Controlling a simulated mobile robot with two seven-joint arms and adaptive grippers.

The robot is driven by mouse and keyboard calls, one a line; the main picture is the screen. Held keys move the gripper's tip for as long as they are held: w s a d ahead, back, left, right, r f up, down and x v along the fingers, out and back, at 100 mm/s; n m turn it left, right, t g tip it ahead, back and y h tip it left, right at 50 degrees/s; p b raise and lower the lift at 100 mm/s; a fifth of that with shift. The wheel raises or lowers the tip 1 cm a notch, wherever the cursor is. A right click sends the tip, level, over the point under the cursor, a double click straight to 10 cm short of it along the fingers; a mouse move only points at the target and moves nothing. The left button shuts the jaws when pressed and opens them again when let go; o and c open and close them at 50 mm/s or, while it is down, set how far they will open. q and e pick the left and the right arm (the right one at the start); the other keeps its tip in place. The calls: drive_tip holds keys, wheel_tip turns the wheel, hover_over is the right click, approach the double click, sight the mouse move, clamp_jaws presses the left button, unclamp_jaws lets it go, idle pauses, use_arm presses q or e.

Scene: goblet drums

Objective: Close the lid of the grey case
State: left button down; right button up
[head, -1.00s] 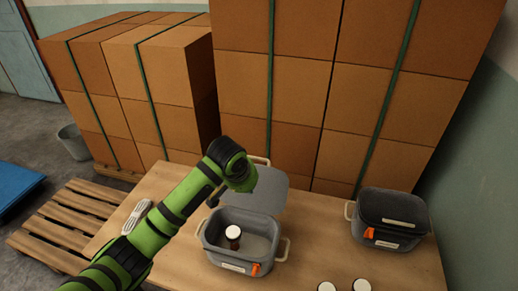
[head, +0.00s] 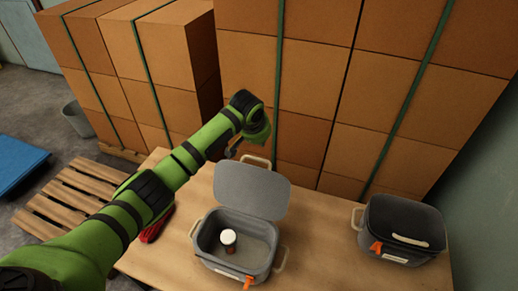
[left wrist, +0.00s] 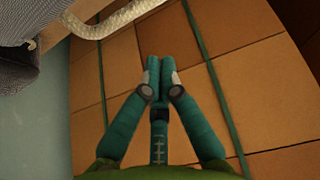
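The grey case (head: 235,262) stands open on the wooden table in the head view. Its lid (head: 252,190) stands raised at the back, with a cream handle (head: 257,160) at its top edge. A white-capped bottle (head: 228,238) stands inside the case. My left gripper (head: 233,148) is just left of the raised lid's top, mostly hidden behind my wrist. In the left wrist view my left gripper (left wrist: 158,78) has its fingertips together with nothing between them. A grey mesh surface and a cream handle (left wrist: 112,20) show at the top left there. My right gripper is not in view.
Stacked cartons (head: 310,120) rise close behind the table. A red item (head: 155,226) lies beside my left arm. A pallet (head: 75,195) lies at the left.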

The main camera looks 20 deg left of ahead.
use_arm(q)
drive_tip(key=s+f+p, duration=0.1)
drive_tip(key=f+p, duration=0.2)
drive_tip(key=shift+s, duration=0.35)
idle(0.3)
idle(0.4)
